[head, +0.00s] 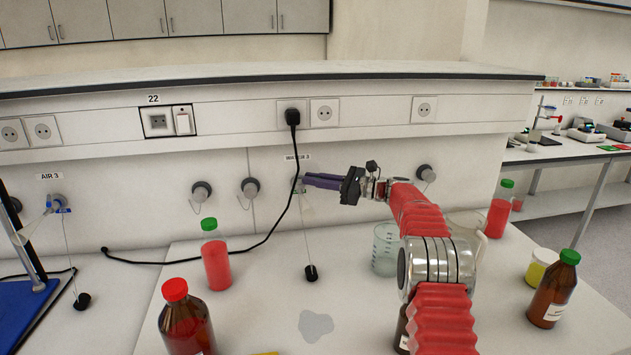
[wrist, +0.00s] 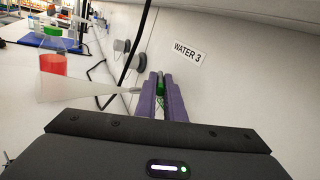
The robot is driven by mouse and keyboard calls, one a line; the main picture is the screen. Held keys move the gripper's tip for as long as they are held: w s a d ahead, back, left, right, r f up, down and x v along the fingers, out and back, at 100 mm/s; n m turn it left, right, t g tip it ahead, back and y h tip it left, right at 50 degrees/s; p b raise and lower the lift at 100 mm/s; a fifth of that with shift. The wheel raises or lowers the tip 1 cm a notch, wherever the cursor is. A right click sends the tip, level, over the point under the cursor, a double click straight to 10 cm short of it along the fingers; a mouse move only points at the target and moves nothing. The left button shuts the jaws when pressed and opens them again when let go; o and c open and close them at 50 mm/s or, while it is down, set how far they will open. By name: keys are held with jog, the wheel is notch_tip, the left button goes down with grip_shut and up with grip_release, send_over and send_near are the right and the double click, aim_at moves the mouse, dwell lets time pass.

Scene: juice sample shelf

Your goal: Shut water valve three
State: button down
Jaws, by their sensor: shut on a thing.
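The WATER 3 label (head: 297,157) is on the white wall panel, and it also reads clearly in the wrist view (wrist: 190,52). Just below it is water valve three, with a green handle (wrist: 160,86) and a pale cone-shaped spout (wrist: 80,87) pointing left in the wrist view. My gripper (head: 306,180) reaches in from the right in the head view. In the wrist view, the purple fingers of my gripper (wrist: 161,82) are shut on the green handle, one on each side. The fingers partly hide the handle and valve body, so its turn angle is hard to tell.
A black cable (head: 280,222) hangs close left of the valve. A red-filled bottle with a green cap (head: 216,262) and a red-capped brown bottle (head: 187,325) stand left. A beaker (head: 385,250) stands below my arm. A puddle (head: 316,326) lies on the bench.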

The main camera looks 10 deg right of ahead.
jog(key=c, duration=1.8)
grip_release()
jog(key=shift+c, duration=0.2)
jog(key=v, duration=1.4)
jog(key=shift+w, duration=0.1)
